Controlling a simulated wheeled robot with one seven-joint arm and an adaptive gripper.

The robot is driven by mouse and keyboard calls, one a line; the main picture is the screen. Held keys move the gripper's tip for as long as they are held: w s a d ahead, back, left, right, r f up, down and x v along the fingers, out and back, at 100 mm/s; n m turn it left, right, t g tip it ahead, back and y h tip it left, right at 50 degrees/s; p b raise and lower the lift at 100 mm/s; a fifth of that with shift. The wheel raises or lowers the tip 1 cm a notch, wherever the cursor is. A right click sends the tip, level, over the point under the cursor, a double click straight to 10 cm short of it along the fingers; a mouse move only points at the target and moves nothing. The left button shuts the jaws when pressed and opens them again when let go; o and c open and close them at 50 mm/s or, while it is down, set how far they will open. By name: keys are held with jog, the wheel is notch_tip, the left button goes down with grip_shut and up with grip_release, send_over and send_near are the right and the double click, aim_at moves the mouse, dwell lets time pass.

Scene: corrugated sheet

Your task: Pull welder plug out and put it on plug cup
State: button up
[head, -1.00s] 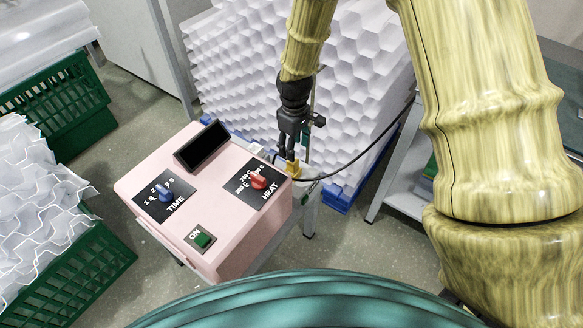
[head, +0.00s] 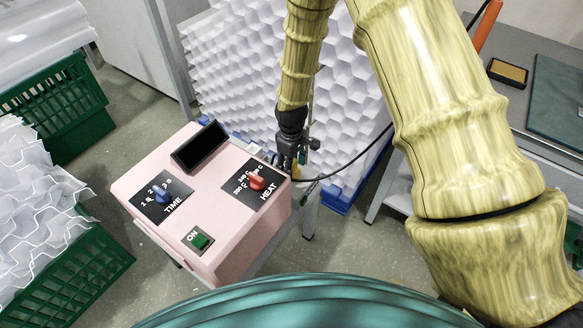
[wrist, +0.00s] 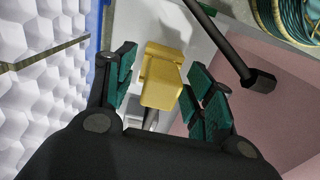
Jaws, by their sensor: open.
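The yellow plug (wrist: 162,80) shows in the wrist view between the two green-padded fingers of my gripper (wrist: 161,88). The fingers are open, with a gap visible on each side of the plug. The box's pink side (wrist: 275,125) also shows in the wrist view. I cannot pick out a plug cup with certainty.
A black cable (head: 350,165) runs right from near my gripper. A black rod (wrist: 225,45) lies close to the right finger in the wrist view. White corrugated sheets (head: 235,85) stand behind. A grey table (head: 480,105) at right holds a small tan-topped tray (head: 507,72).

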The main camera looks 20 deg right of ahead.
jog(key=c, duration=1.1)
jog(key=shift+c, duration=0.2)
jog(key=shift+r, duration=0.1)
